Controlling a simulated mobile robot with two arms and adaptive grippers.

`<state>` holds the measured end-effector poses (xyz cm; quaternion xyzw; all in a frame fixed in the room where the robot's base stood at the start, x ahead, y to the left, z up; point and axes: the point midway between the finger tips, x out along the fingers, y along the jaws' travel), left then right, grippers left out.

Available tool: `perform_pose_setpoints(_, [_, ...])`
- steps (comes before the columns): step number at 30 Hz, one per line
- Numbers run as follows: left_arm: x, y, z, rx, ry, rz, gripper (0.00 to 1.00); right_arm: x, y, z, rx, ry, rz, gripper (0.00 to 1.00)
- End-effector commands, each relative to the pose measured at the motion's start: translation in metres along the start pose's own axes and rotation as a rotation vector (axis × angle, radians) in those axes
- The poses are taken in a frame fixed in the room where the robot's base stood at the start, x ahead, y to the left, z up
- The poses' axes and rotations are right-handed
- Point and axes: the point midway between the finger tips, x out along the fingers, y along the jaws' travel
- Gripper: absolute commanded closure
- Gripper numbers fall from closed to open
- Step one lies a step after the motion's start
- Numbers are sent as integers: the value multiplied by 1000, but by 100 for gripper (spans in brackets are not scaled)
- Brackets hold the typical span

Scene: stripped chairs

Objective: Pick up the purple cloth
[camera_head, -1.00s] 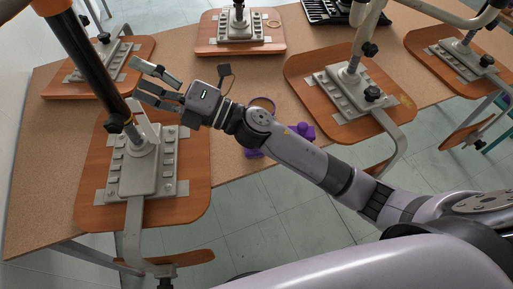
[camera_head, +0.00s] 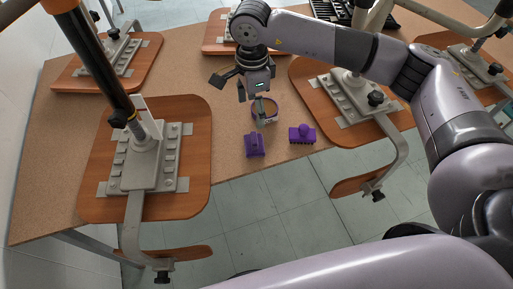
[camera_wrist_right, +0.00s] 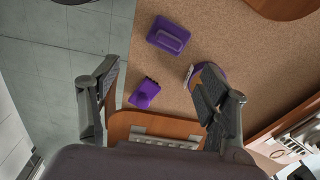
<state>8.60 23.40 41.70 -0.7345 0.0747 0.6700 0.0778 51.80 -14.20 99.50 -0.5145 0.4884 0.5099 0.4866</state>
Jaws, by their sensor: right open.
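Two purple things lie near the table's front edge. One is a flat purple block-like piece (camera_head: 254,145) with a raised strip on top; it also shows in the right wrist view (camera_wrist_right: 168,36). The other is a purple piece (camera_head: 302,135) with a round bump and a notched edge; it also shows in the right wrist view (camera_wrist_right: 145,94). I cannot tell which is the cloth. My right gripper (camera_head: 252,99) is open and empty, pointing down above the table just behind the flat piece. In the right wrist view both pieces lie beyond its fingers (camera_wrist_right: 158,100). My left gripper is not in view.
A round, purple-rimmed container (camera_head: 271,118) stands by the right fingertips, partly hidden. A small dark item (camera_head: 217,81) lies left of the gripper. Upturned chairs rest on the table, with a left seat (camera_head: 90,190) and a right seat (camera_head: 393,111) flanking the purple things.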

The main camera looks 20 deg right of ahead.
Motion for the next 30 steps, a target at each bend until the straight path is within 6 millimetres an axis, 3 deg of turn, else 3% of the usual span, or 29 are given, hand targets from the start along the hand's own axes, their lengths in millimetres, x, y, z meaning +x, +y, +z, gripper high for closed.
perform_pose_setpoints(12, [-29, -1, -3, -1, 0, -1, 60, 86, 2, 1, -1, -4, 7, 30])
perform_pose_setpoints(23, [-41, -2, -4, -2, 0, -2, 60, 118, 2, -1, -1, -4, 5, 30])
perform_pose_setpoints(30, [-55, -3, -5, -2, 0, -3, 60, 155, 2, -7, 0, -5, 7, 30])
